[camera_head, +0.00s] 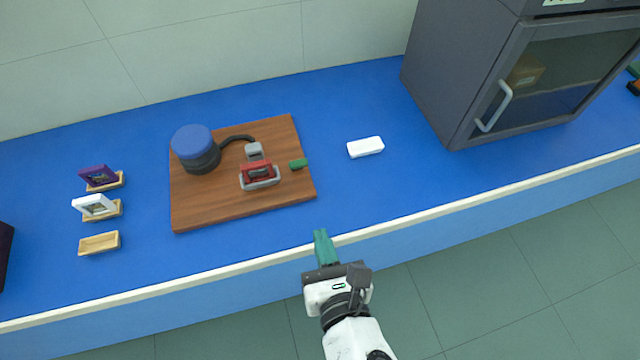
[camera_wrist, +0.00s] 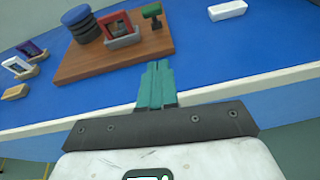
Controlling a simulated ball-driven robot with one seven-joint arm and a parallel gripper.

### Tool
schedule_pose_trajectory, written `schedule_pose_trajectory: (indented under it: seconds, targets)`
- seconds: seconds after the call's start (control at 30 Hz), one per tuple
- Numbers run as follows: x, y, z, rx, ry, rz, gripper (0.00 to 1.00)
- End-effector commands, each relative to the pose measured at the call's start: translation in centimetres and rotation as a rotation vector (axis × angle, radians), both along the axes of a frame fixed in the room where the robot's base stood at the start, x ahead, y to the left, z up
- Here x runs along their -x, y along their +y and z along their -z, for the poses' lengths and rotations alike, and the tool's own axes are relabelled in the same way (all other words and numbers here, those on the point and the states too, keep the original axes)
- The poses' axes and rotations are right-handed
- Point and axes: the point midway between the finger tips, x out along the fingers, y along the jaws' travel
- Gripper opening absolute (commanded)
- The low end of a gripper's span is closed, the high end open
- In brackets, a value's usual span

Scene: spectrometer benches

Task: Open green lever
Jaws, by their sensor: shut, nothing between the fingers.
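The green lever (camera_head: 298,164) is a small green handle at the right side of a red and grey device (camera_head: 259,173) on a wooden board. In the wrist view the green lever (camera_wrist: 151,11) stands at the right of the red-framed device (camera_wrist: 119,29). My gripper (camera_head: 320,235) has green fingers, shut and empty. It is over the bench's front edge, below and right of the board, apart from the lever. In the wrist view my gripper (camera_wrist: 157,68) points toward the board.
The wooden board (camera_head: 200,212) also carries a blue-topped black cylinder (camera_head: 195,148) with a black cable. A white block (camera_head: 365,147) lies to its right. A dark cabinet (camera_head: 450,70) stands at right. Small wooden holders (camera_head: 99,243) are at left. The blue bench (camera_head: 370,195) is clear in front.

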Motion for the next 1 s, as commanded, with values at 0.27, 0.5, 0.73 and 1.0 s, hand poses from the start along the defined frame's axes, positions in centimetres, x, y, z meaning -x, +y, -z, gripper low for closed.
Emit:
schedule_pose_trajectory:
  seconds: [0.27, 0.5, 0.73, 1.0]
  targets:
    - [0.5, 1.3, -0.3, 0.062, -0.042, -0.057, 0.0]
    - [0.3, 1.3, -0.3, 0.06, -0.04, -0.055, 0.0]
    - [-2.0, 1.8, 0.3, 0.061, -0.04, -0.052, 0.0]
    - [-7.0, 3.2, 1.6, 0.06, -0.041, -0.051, 0.0]
